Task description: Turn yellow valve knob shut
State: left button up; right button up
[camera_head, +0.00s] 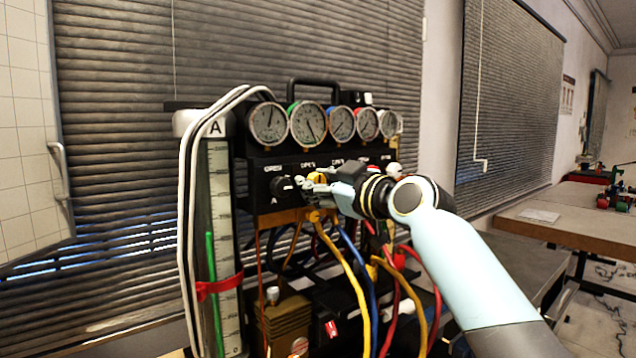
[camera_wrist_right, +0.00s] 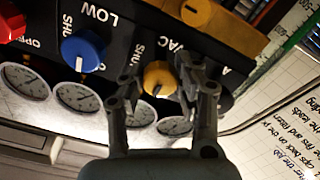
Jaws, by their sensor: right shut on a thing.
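The yellow valve knob (camera_wrist_right: 158,76) sits on the black gauge panel, seen close in the right wrist view, with a dark mark on its face. It also shows in the head view (camera_head: 318,176), partly covered by my gripper. My right gripper (camera_wrist_right: 160,84) has one finger on each side of the knob and is shut on it. In the head view the right gripper (camera_head: 320,188) reaches in from the right at the panel's front. My left gripper is in neither view.
A blue knob (camera_wrist_right: 83,49) and a red knob (camera_wrist_right: 10,22) are on the same panel. Several round gauges (camera_head: 308,124) line its top. Hoses, including a yellow hose (camera_head: 345,262), hang below. A clear measuring column (camera_head: 222,250) stands at the left.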

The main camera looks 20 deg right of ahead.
grip_shut()
jog(key=shift+m, duration=0.4)
jog(key=m+p, duration=0.1)
jog(key=m, duration=0.2)
jog(key=shift+m, duration=0.4)
jog(key=m+p, duration=0.2)
jog(key=m, duration=0.1)
jog(key=shift+m, duration=0.3)
jog(key=m+p, duration=0.2)
jog(key=m, duration=0.3)
jog(key=shift+r, duration=0.1)
jog(key=shift+m+p, duration=1.2)
jog(key=shift+m, duration=1.2)
